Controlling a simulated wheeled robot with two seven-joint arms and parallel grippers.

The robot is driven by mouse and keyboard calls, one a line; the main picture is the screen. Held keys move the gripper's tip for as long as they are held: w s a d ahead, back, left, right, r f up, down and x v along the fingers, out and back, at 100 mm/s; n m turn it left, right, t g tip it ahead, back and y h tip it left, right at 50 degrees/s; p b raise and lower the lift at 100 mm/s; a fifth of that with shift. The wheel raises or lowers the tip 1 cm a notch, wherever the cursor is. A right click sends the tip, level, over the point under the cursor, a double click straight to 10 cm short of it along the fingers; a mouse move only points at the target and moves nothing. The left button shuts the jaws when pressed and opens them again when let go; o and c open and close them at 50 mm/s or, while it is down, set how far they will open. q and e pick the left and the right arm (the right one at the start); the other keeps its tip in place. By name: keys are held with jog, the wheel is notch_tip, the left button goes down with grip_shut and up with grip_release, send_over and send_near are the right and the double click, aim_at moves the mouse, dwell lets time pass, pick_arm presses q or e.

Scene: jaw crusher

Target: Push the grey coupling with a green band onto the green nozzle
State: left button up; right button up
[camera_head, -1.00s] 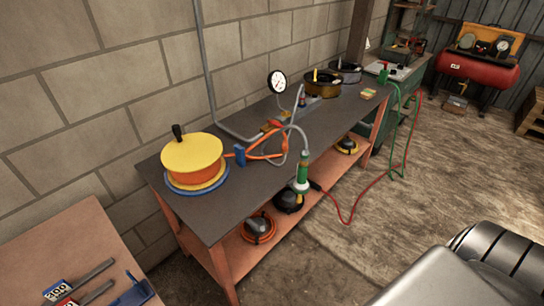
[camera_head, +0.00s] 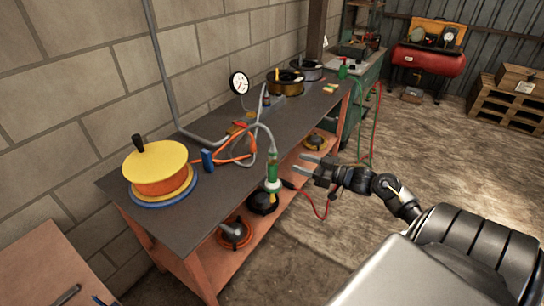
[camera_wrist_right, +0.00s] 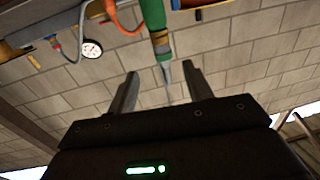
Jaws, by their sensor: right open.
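A green cylindrical fitting (camera_head: 272,172) stands at the bench's front edge, with a grey piece (camera_head: 272,153) on the end of a grey hose directly above it. I cannot clearly separate the coupling's green band from the nozzle at this size. In the right wrist view a green body (camera_wrist_right: 153,14) with a brownish-grey band (camera_wrist_right: 160,40) and a narrow tip (camera_wrist_right: 167,75) points toward the jaws. My right gripper (camera_head: 303,165) is open and empty, just right of the fitting; its two fingers (camera_wrist_right: 160,90) show apart in the wrist view. My left gripper is not in view.
The dark-topped bench (camera_head: 215,190) carries a yellow-orange reel (camera_head: 158,167), orange hoses (camera_head: 238,157) and a pressure gauge (camera_head: 240,83). A red hose (camera_head: 322,208) hangs off the front. Black-and-orange items sit on the lower shelf (camera_head: 205,262).

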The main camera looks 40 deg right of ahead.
aim_at(276, 152)
jog(key=w+a, duration=0.1)
jog(key=w+r, duration=0.1)
jog(key=w, duration=0.1)
jog(key=w+a+p, duration=0.1)
jog(key=w, duration=0.1)
jog(key=shift+w+a+r, duration=0.1)
jog(key=shift+a+r, duration=0.15)
jog(key=shift+a, duration=0.1)
jog(key=shift+w+r+n, duration=0.1)
jog(key=shift+w+n, duration=0.05)
jog(key=shift+n, duration=0.15)
jog(key=p+x, duration=0.1)
jog(key=x, duration=0.4)
jog(key=shift+p, duration=0.3)
jog(key=c, duration=1.1)
